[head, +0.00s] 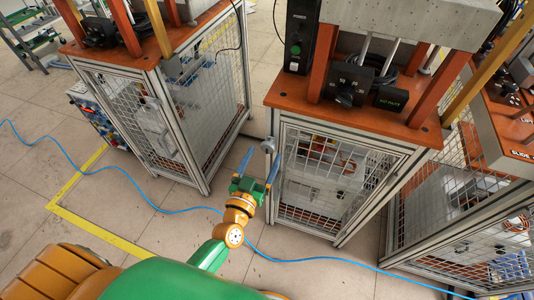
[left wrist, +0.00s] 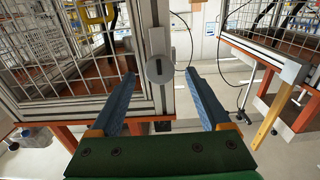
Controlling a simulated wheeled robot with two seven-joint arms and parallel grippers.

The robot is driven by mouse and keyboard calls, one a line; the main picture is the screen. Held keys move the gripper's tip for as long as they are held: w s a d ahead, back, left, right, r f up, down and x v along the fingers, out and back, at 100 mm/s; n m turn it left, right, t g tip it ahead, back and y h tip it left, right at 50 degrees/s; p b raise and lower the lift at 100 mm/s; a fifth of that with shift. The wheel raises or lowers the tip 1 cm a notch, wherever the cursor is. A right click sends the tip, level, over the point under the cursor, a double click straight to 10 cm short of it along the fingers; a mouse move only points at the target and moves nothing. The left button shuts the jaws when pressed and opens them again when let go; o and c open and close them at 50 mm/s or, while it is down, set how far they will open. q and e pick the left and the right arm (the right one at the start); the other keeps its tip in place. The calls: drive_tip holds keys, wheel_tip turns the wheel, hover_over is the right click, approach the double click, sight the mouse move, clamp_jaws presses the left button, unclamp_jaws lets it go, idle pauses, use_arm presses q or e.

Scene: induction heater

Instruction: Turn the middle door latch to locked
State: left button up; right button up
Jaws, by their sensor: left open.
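The middle door latch (head: 267,145) is a small grey knob on the left front post of the middle cabinet, beside its mesh door (head: 335,175). In the left wrist view the latch (left wrist: 159,70) is a round grey disc with a dark upright mark, set on the metal post. My left gripper (head: 264,153) is open, with its two blue fingers pointing at the latch. In the left wrist view the latch shows between the fingertips (left wrist: 161,77); the fingers look apart from it. Nothing is held. My right gripper is in neither view.
Another mesh cabinet (head: 165,115) stands to the left and one more (head: 450,215) to the right. An orange worktop (head: 370,123) with dark control boxes tops the middle cabinet. A blue cable (head: 180,210) and yellow tape (head: 75,180) lie on the tiled floor.

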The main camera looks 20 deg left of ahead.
sight(267, 150)
use_arm(q)
drive_tip(key=w, duration=0.3)
drive_tip(key=shift+w+d+f, duration=0.1)
drive_tip(key=shift+w+d, duration=0.05)
drive_tip(key=shift+w, duration=0.4)
clamp_jaws()
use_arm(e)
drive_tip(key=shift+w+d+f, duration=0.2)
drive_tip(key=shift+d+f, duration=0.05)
